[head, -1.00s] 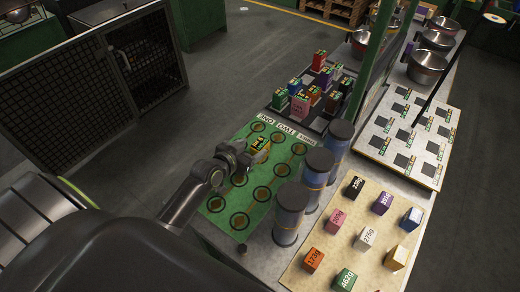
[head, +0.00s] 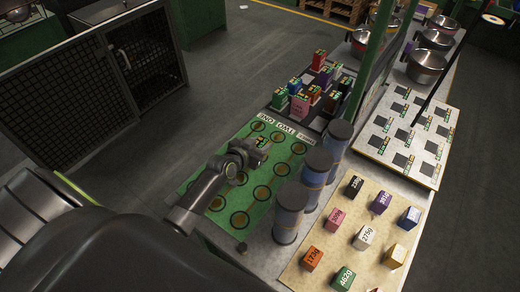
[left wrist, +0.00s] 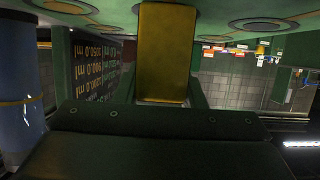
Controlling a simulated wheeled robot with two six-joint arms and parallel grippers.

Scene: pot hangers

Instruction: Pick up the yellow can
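The yellow can (left wrist: 166,50) fills the top middle of the left wrist view, between the two fingers of my left gripper (left wrist: 166,92). The fingers lie close along its sides; whether they press on it I cannot tell. In the head view my left gripper (head: 250,152) is over the green mat (head: 222,200) with ringed spots, and covers most of the can (head: 262,141). Only the can's dark-marked top shows there. Whether the can stands on the mat or is clear of it I cannot tell. My right gripper is out of view.
Tall blue-grey cylinders (head: 290,212) stand just right of the mat. A beige board (head: 325,240) with several labelled cubes lies beyond them. A dark tray (head: 283,116) of coloured boxes is behind the mat. A white board (head: 390,145) with dark squares lies at right.

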